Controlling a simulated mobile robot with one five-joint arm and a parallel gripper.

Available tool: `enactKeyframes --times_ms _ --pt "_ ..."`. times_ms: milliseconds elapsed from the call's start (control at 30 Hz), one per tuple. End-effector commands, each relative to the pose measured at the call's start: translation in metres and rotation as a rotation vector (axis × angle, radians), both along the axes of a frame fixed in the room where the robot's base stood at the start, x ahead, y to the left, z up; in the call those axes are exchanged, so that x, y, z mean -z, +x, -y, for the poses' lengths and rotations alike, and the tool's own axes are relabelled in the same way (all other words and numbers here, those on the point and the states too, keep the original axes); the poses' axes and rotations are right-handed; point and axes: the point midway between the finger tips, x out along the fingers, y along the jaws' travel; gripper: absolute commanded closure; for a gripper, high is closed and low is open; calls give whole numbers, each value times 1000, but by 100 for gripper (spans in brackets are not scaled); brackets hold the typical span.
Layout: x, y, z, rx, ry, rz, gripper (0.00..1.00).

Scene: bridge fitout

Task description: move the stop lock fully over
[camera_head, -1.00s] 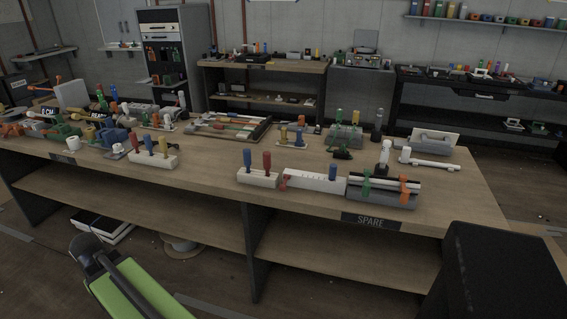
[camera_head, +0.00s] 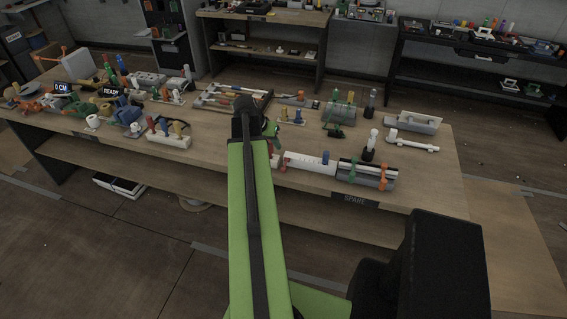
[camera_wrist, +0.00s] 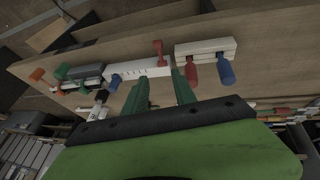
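A white block with tick marks (camera_head: 308,163) lies along the front of the bench, left of a grey clamp. It also shows in the wrist view (camera_wrist: 138,70), with an upright red lever (camera_wrist: 158,48) and a blue knob (camera_wrist: 114,80). I cannot tell for certain which part is the stop lock; the red lever looks likely. My gripper (camera_wrist: 160,88) has two green fingers spread apart, with nothing between them. The fingers point toward the block and the lever; I see no clear contact. In the head view my own arm covers most of the gripper.
A white block (camera_wrist: 205,48) with red and blue knobs sits beside the ticked block in the wrist view. A grey clamp (camera_head: 366,176) with green and orange handles is at the ticked block's other end. Several fixtures crowd the bench behind.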

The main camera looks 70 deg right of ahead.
Motion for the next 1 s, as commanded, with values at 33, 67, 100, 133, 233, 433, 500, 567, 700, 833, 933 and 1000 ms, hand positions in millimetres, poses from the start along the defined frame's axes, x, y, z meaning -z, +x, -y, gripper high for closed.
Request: enactKeyframes --times_ms 33,67,100,133,233,433,500,567,700,833,933,1000 --pt "8 -1 2 0 0 0 67" --pt "12 -1 3 0 0 0 67" --pt "18 -2 5 0 0 0 67" --pt "23 -2 7 0 0 0 67" --pt "42 -6 14 0 1 0 67" --pt "84 -13 31 0 1 0 67" --pt "99 -16 38 0 1 0 67" --pt "111 -18 43 0 1 0 67" --pt "138 -23 55 0 1 1 67" --pt "154 -28 63 0 1 0 67" --pt "156 -29 65 -1 1 0 67" --pt "155 -29 66 -1 1 1 67"
